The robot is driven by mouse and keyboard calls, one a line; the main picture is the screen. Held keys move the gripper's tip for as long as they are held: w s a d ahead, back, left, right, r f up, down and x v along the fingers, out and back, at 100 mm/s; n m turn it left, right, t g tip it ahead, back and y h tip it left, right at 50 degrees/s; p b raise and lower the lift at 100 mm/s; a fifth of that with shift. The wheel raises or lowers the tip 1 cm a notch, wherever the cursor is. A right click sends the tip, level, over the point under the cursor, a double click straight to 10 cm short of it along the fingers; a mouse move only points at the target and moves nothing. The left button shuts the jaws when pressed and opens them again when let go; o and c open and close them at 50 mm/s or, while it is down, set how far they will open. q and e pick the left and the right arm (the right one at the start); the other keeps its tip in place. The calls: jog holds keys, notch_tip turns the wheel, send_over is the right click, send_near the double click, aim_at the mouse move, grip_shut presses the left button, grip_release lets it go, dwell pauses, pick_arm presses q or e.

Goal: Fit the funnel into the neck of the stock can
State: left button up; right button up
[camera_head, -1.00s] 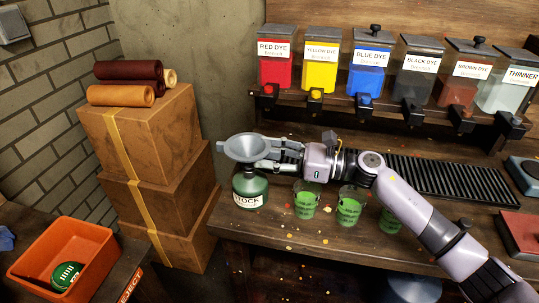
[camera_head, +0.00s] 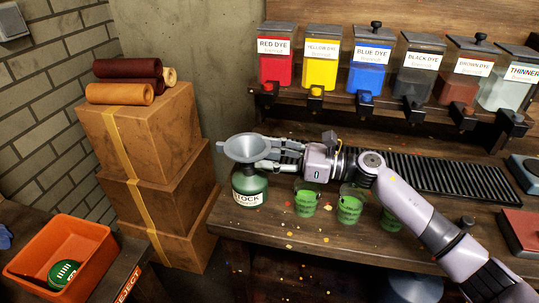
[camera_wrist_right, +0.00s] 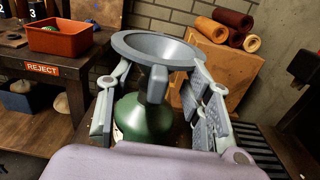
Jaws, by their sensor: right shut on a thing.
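The grey funnel (camera_head: 246,147) is upright, directly above the green stock can (camera_head: 249,188) near the left end of the bench. My right gripper (camera_head: 280,148) comes from the right and is shut on the funnel. In the right wrist view the funnel (camera_wrist_right: 155,47) shows between the fingers of my gripper (camera_wrist_right: 155,82), with the green can (camera_wrist_right: 143,118) below. The funnel's spout and the can's neck are largely hidden, so I cannot tell if the spout is inside the neck. My left gripper is not in view.
Several cups of green liquid (camera_head: 305,202) stand right of the can, below my right arm. Dye dispensers (camera_head: 321,68) line the back shelf. A black ribbed mat (camera_head: 440,180) lies behind the arm. Stacked boxes (camera_head: 150,130) and an orange reject bin (camera_head: 95,250) are at left.

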jog(key=shift+f, duration=0.1)
jog(key=o, duration=1.2)
jog(key=v, duration=0.7)
jog(key=shift+d, duration=0.25)
